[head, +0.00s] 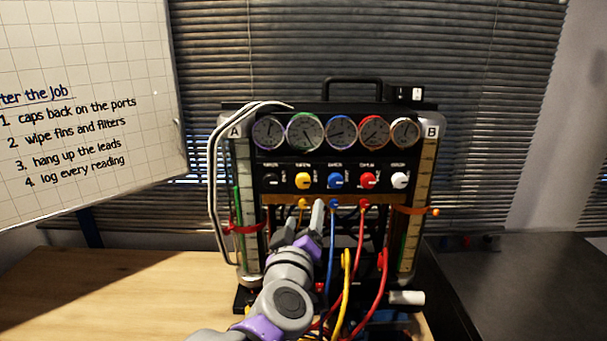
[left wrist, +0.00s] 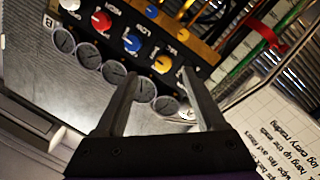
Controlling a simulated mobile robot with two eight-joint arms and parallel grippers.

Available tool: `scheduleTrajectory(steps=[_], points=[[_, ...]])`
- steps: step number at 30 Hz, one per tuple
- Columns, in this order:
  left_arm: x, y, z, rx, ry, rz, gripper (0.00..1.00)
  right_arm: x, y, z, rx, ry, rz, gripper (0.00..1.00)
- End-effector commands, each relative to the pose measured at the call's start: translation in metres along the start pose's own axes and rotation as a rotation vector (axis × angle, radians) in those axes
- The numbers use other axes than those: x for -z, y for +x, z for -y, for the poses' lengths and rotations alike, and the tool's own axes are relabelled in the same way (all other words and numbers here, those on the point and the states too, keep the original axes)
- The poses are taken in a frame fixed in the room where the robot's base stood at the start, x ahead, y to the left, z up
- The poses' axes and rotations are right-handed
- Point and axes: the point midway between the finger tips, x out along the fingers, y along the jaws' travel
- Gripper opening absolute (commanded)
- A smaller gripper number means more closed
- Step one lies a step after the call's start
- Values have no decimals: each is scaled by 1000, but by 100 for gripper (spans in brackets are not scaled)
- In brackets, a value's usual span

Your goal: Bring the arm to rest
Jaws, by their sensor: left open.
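My left gripper (head: 304,222) is in front of the gauge rig (head: 325,112), below its row of knobs. It also shows in the left wrist view (left wrist: 160,82), with its two fingers apart and nothing between them. The fingers point toward the rig's panel, near the yellow knob (head: 303,180) and blue knob (head: 335,180). I cannot tell whether a fingertip touches the rig. My left arm (head: 284,295) reaches in from the bottom of the head view. My right gripper is in neither view.
Blue (head: 331,260), yellow (head: 346,290) and red (head: 383,285) leads hang beside my left gripper. The rig stands at the back of a wooden table (head: 120,285), whose left part is clear. A whiteboard (head: 80,165) hangs at left. A dark surface (head: 530,285) lies at right.

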Motion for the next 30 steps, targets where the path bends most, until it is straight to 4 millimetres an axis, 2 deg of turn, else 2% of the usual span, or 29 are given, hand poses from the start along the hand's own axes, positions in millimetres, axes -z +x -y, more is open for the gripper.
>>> scheduleTrajectory(steps=[2,5,9,12,15,18,21,24,30], points=[[-14,-20,18,-46,85,95,72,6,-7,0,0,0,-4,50],[-50,-55,57,-64,213,275,72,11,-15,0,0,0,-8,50],[-100,-115,132,23,359,533,72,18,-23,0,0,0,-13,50],[-126,-161,186,133,431,691,72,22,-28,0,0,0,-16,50],[-143,-205,235,255,479,818,72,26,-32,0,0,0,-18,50],[-153,-242,271,365,507,911,72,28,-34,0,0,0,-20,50],[-157,-267,294,444,521,969,72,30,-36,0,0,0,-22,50],[-159,-280,304,484,529,997,72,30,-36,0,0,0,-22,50],[-160,-283,307,494,530,1004,72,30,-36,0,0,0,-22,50]])
